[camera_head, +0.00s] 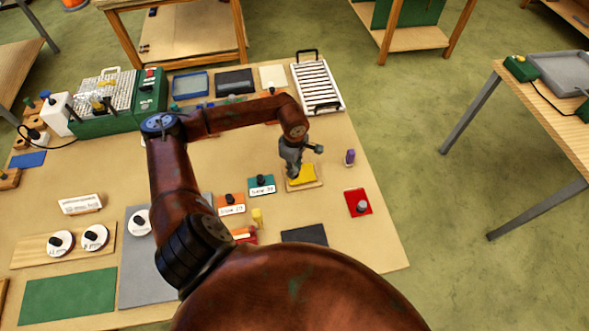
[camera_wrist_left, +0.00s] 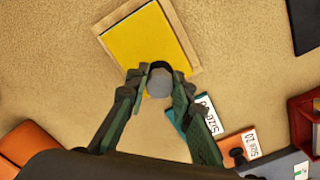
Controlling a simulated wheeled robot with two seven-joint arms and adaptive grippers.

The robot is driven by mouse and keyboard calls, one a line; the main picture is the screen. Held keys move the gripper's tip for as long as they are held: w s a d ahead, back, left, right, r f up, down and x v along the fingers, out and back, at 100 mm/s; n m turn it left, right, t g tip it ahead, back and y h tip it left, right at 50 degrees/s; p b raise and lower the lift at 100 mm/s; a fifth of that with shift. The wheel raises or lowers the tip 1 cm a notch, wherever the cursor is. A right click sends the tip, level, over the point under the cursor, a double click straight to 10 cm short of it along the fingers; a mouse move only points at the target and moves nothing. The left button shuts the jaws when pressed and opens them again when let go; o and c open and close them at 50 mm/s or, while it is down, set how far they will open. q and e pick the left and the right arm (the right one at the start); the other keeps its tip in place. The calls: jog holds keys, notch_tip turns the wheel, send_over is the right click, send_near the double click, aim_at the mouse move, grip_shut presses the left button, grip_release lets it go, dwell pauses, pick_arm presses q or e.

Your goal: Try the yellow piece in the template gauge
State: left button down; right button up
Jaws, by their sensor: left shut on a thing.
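The yellow piece (camera_head: 304,172) is a flat plate with a round grey-topped knob (camera_wrist_left: 160,82). My left gripper (camera_head: 292,163) is shut on this knob, with one finger on each side in the left wrist view (camera_wrist_left: 158,86). The yellow piece also shows in the left wrist view (camera_wrist_left: 143,42), over the template gauge. The gauge is a pale wooden frame (camera_wrist_left: 180,30), and its rim shows in the head view (camera_head: 317,184). I cannot tell whether the piece sits down inside the frame or just above it. My right gripper is not in view.
Teal (camera_head: 262,185) and orange (camera_head: 231,204) labelled blocks stand left of the gauge. A red plate with a grey knob (camera_head: 358,202) and a small purple object (camera_head: 350,157) lie to its right. A white slatted rack (camera_head: 317,88) stands behind. A dark mat (camera_head: 304,236) lies in front.

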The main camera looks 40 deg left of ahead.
pick_arm(q)
jog(key=shift+f+b, duration=0.85)
jog(key=shift+f, duration=0.05)
jog(key=c, duration=1.6)
grip_release()
notch_tip(320, 180, up, 12)
jog(key=shift+s, duration=0.1)
